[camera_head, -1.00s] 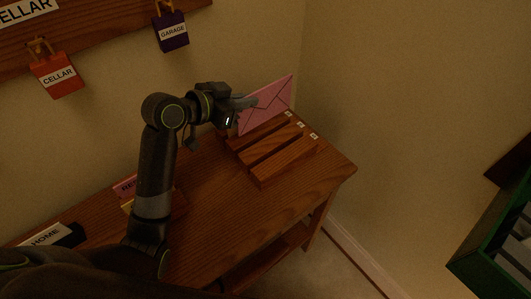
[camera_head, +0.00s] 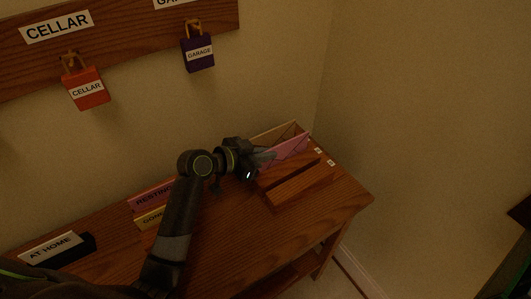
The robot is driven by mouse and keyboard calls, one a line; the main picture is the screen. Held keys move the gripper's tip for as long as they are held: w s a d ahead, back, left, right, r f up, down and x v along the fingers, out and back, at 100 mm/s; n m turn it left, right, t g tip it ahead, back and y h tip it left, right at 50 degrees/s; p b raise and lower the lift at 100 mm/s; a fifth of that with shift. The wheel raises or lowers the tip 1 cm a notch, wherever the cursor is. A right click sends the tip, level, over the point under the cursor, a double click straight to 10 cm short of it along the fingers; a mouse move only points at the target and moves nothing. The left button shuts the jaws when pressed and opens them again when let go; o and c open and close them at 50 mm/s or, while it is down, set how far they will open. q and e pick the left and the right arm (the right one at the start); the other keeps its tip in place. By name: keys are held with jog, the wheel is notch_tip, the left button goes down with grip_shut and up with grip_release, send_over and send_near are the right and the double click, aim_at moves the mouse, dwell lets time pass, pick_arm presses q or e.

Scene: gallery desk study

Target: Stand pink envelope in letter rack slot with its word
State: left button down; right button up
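The pink envelope (camera_head: 291,151) stands upright, low at the wooden letter rack (camera_head: 300,186) on the desk's far right. Its lower edge is behind a rack divider; I cannot tell if it rests on the slot floor. Small white labels (camera_head: 318,150) sit at the rack's right end, too small to read. My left gripper (camera_head: 263,157) is at the envelope's left side, its fingers closed on it. A tan, flat upright piece (camera_head: 277,130) shows just behind the envelope; I cannot tell whether it is rack or envelope. My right gripper is out of view.
On the wooden desk (camera_head: 240,240), a pink card (camera_head: 152,197) and a yellow card (camera_head: 151,217) stand left of my arm. An "AT HOME" sign (camera_head: 52,248) is farther left. Red (camera_head: 87,90) and purple (camera_head: 199,54) tags hang on the wall. Desk front is clear.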

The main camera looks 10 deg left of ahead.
pick_arm(q)
jog(key=c, duration=1.6)
grip_release()
jog(key=shift+r, duration=0.1)
jog(key=v, duration=1.2)
jog(key=shift+b, duration=0.4)
